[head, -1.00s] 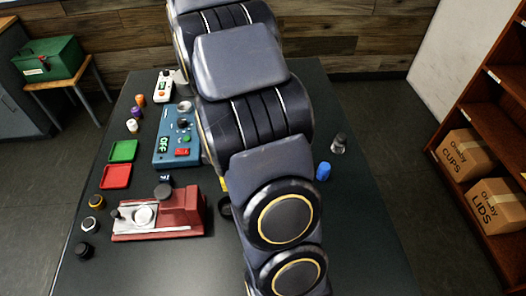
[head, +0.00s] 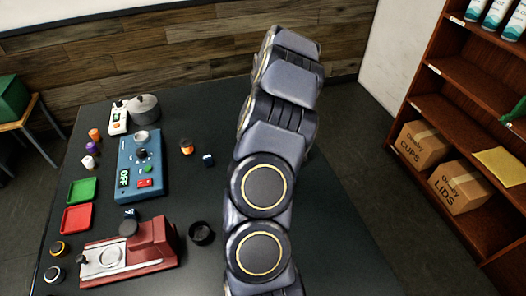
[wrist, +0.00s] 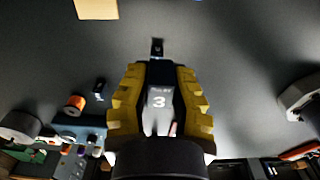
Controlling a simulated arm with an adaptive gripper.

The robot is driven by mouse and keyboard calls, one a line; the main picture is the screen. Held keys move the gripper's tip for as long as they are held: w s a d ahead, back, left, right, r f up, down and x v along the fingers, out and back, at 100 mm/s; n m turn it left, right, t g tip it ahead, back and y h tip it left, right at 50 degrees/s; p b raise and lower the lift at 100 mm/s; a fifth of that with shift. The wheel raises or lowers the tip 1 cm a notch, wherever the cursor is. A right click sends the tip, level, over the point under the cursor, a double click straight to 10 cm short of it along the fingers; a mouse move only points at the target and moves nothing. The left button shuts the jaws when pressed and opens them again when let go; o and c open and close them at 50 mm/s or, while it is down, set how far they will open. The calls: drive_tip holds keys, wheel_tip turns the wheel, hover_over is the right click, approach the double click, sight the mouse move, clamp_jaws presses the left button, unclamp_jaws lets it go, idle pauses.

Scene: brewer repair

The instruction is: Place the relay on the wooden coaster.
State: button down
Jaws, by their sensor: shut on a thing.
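In the wrist view my gripper (wrist: 160,105), with its yellow-sided fingers, is shut on a grey, partly clear block marked "3", which appears to be the relay (wrist: 158,108). It is held above the dark table. A flat tan piece at the top left edge of the wrist view looks like the wooden coaster (wrist: 97,8); it is cut off by the frame. It lies apart from the relay. In the head view my arm hides the gripper and the relay, and I see no coaster there.
A blue brewer unit (head: 143,165) reading OFF and a red machine (head: 130,252) stand on the left of the table (head: 340,240). An orange and black spool (head: 187,147), a dark blue piece (head: 208,160) and a black ring (head: 201,233) lie near my arm. The table's right side is clear.

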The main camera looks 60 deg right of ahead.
drive_tip(key=w+d+f, duration=0.1)
drive_tip(key=d+f, duration=0.1)
drive_tip(key=d, duration=0.1)
drive_tip(key=w+d+f, duration=0.2)
drive_tip(key=f, duration=0.1)
drive_tip(key=w+d+f, duration=0.2)
drive_tip(key=d, duration=0.1)
drive_tip(key=shift+d+f, duration=0.5)
drive_tip(key=shift+f, duration=0.2)
drive_tip(key=shift+w+f, duration=0.1)
drive_tip(key=shift+f, duration=1.4)
drive_tip(key=shift+f, duration=0.15)
drive_tip(key=c, duration=1.1)
unclamp_jaws()
